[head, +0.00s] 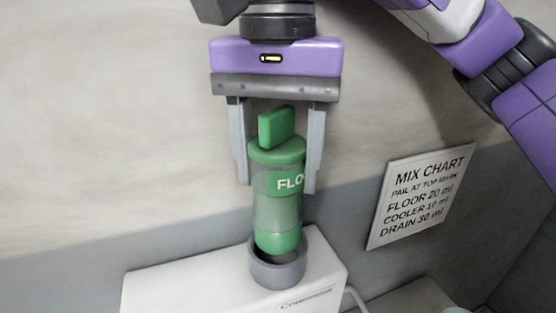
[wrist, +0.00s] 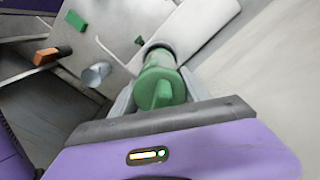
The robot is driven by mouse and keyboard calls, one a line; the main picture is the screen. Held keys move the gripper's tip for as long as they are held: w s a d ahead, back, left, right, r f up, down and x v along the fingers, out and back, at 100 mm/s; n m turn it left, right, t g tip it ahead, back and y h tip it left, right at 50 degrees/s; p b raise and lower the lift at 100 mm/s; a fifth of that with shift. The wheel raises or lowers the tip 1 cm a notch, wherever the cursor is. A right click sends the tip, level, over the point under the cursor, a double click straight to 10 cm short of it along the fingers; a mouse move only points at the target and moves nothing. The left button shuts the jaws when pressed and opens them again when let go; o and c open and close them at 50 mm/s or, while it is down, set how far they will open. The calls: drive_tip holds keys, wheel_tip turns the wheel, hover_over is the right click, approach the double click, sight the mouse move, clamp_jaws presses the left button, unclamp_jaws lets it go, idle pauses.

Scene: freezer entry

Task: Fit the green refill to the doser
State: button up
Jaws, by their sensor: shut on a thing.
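The green refill (head: 277,205) is a clear-bodied bottle with a green cap, a green top tab and a green lower end, and a label starting "FLO". My gripper (head: 279,185) is shut on it near the cap, with one finger on each side. The refill is nearly upright, and its lower end is at the mouth of the grey round collar (head: 278,270) on top of the white doser (head: 185,285). I cannot tell how deep it sits. In the wrist view the refill's green top (wrist: 160,88) shows between the fingers, and the white doser (wrist: 210,25) lies beyond.
A mix chart sign (head: 420,195) is on the wall to the right of the doser. In the wrist view a green block (wrist: 76,20), an orange-and-dark item (wrist: 47,56) and a grey cylinder (wrist: 96,74) are off to the left.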

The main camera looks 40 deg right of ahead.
sight(278, 202)
drive_tip(key=shift+f+b, duration=1.5)
drive_tip(key=shift+f, duration=1.15)
drive_tip(key=o, duration=1.6)
drive_tip(key=shift+r+b, duration=0.35)
drive_tip(key=shift+r, duration=3.6)
